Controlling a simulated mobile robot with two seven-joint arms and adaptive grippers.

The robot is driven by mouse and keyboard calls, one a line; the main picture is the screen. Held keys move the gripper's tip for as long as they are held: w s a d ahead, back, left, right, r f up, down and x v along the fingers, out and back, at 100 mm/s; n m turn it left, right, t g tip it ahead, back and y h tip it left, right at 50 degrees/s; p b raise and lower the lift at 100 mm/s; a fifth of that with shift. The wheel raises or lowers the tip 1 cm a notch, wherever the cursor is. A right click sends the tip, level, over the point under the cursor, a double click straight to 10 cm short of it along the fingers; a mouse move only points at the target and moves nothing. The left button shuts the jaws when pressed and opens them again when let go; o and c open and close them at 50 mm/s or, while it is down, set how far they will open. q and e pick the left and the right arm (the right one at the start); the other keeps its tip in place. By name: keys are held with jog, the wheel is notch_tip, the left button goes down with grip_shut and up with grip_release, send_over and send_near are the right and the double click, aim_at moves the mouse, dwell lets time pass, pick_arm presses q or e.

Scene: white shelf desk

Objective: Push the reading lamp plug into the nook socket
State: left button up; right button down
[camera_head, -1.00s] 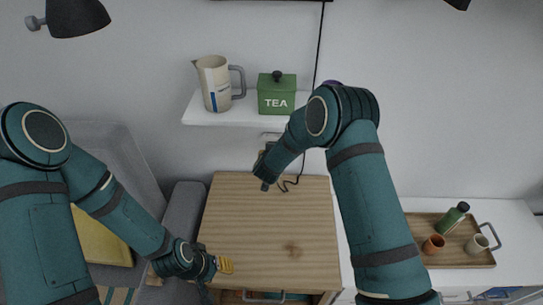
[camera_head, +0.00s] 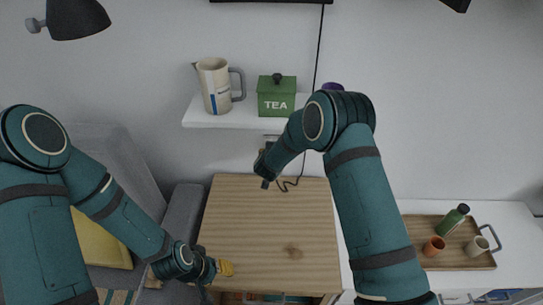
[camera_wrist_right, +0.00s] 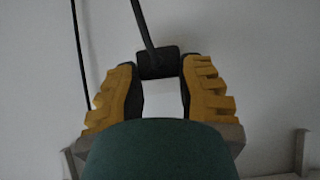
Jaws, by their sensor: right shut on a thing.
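The plug (camera_wrist_right: 158,62) is a dark block with its cord leading up from it in the right wrist view. My right gripper (camera_wrist_right: 159,75) has its yellow-padded fingers on either side of the plug and is shut on it. A pale patch shows between the fingers; I cannot tell what it is. In the head view my right arm's end is at the wall below the shelf, where it hides the plug. The nook socket cannot be made out clearly. My left gripper (camera_head: 226,268) is low over the wooden desk top's front left, away from the plug; its jaw opening is unclear.
A white shelf (camera_head: 240,116) above the desk holds a jug (camera_head: 214,86) and a green tea tin (camera_head: 276,98). A black cord (camera_head: 319,45) runs down the wall. The wooden desk top (camera_head: 265,225) is mostly clear. A tray (camera_head: 424,225) with cups and a bottle stands right.

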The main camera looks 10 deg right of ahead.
jog(key=shift+w+d, duration=0.15)
jog(key=shift+w, duration=0.65)
jog(key=c, duration=0.7)
grip_release()
jog(key=shift+o, duration=0.2)
jog(key=shift+s, duration=0.1)
jog(key=v, duration=1.2)
jog(key=s+d+f+g+y, duration=0.2)
jog(key=s+f+g+y, duration=0.15)
jog(key=s+f, duration=0.65)
jog(key=s+f+g+y, duration=0.2)
jog(key=s+g, duration=0.3)
jog(key=s, duration=1.3)
jog(key=shift+s+a+f+n+y, duration=0.35)
jog(key=shift+a+f+n, duration=0.05)
